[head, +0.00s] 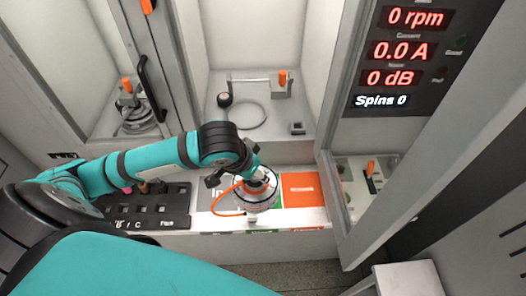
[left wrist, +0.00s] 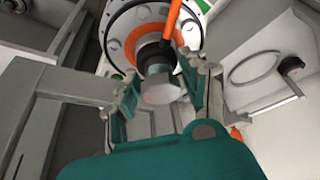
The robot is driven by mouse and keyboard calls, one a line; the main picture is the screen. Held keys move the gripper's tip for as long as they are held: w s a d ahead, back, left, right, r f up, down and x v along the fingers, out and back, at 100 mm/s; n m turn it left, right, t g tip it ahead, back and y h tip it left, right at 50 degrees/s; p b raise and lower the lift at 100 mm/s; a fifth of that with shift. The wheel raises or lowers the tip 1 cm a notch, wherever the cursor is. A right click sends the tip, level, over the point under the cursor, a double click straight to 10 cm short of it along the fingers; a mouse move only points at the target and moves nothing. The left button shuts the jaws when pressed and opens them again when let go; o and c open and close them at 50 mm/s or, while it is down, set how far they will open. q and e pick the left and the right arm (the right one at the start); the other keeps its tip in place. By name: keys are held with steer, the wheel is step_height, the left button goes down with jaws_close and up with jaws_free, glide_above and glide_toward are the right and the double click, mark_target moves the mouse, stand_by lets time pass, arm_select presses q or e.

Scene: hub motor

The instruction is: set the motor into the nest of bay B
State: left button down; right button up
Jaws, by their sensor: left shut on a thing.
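The motor (head: 257,195) is a round silver hub with an orange ring and an orange cable, over the coloured strip in front of the middle bay. My left gripper (head: 259,177) is above it, shut on its axle end. In the left wrist view the fingers (left wrist: 165,92) close on either side of the dark axle and metal nut, with the motor (left wrist: 120,22) beyond. I cannot tell whether the motor touches the strip. The middle bay holds a ring-shaped nest (head: 244,115), which looks empty. No bay letter is readable. My right gripper is not in view.
A left bay (head: 137,120) holds a round fixture behind a door with a black handle (head: 150,88). A black slotted rack (head: 150,212) stands front left. An orange pad (head: 300,188) lies right of the motor. The display panel (head: 402,50) reads zero.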

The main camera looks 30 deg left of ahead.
mark_target(244, 181)
arm_select(q)
steer(key=shift+m, duration=0.4)
steer(key=s+a+p, duration=0.3)
steer(key=shift+s+a, duration=0.1)
steer(key=shift+a, duration=0.05)
steer(key=s+a+r+m+h+p, duration=0.1)
steer(key=s+a+m+p, duration=0.1)
steer(key=s+a+p, duration=0.3)
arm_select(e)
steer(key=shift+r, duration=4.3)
arm_select(q)
steer(key=w+a+f+n+b, duration=0.1)
steer(key=w+a, duration=0.3)
steer(key=w, duration=0.8)
steer(key=w+a+f+n+y+b, duration=0.1)
steer(key=w+a+n+b, duration=0.1)
steer(key=w, duration=1.1)
steer(key=w+a+n+y+b, duration=0.1)
steer(key=w+a+b, duration=0.3)
steer(key=w, duration=0.8)
steer(key=shift+w+a+f+n, duration=0.15)
steer(key=shift+a+f+n, duration=0.25)
steer(key=shift+a+n, duration=0.6)
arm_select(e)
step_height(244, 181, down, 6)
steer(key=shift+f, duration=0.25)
arm_select(q)
steer(key=shift+a, duration=0.2)
